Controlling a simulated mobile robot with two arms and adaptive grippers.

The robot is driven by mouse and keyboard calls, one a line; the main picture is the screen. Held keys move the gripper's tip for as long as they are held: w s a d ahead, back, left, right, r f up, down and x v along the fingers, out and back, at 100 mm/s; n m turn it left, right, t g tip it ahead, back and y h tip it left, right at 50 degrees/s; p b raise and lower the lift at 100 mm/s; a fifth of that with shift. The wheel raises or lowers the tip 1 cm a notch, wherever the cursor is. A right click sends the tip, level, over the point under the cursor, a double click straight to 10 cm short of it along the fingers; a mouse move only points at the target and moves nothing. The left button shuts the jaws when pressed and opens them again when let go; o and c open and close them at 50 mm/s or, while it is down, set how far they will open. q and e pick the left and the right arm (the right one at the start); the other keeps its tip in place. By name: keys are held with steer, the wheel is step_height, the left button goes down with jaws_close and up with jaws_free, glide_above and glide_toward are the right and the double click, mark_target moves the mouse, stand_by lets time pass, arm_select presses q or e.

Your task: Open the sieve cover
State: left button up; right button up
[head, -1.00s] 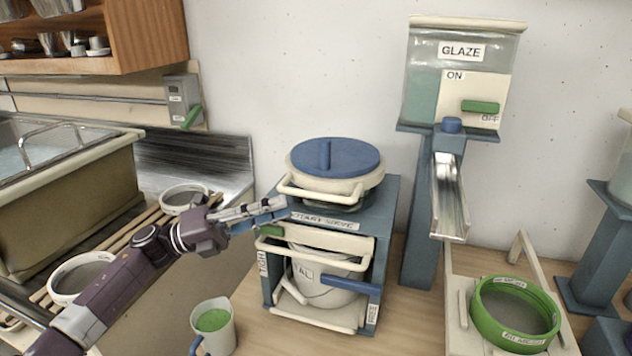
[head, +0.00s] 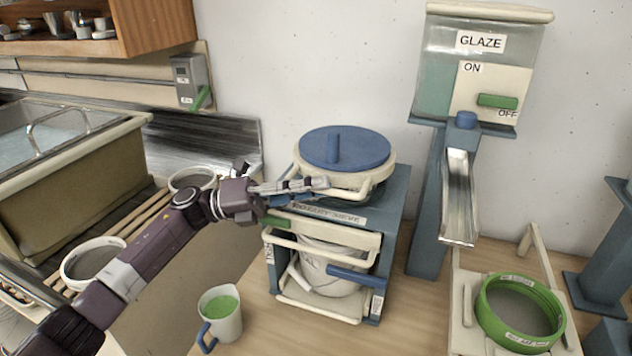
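The rotary sieve (head: 342,216) is a blue cabinet on the wooden table. Its blue round cover (head: 362,148) with an upright blue peg handle (head: 333,147) lies flat on the cream rim at the top. My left gripper (head: 325,186) reaches in from the left, with its fingers at the front left of the sieve's top, beside the cream handle bar (head: 368,190) below the cover. The fingers overlap the bar's left part. I cannot tell whether they touch it or how far they are spread. My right gripper is not in view.
A glaze dispenser (head: 482,70) with a metal chute (head: 458,195) stands to the right. A green sieve ring (head: 520,312) sits on a cream stand at the lower right. A mug of green glaze (head: 221,312) stands at the front left. The sink (head: 75,190) is at far left.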

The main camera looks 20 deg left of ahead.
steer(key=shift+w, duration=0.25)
arm_select(q)
jaws_close()
steer(key=shift+r, duration=0.1)
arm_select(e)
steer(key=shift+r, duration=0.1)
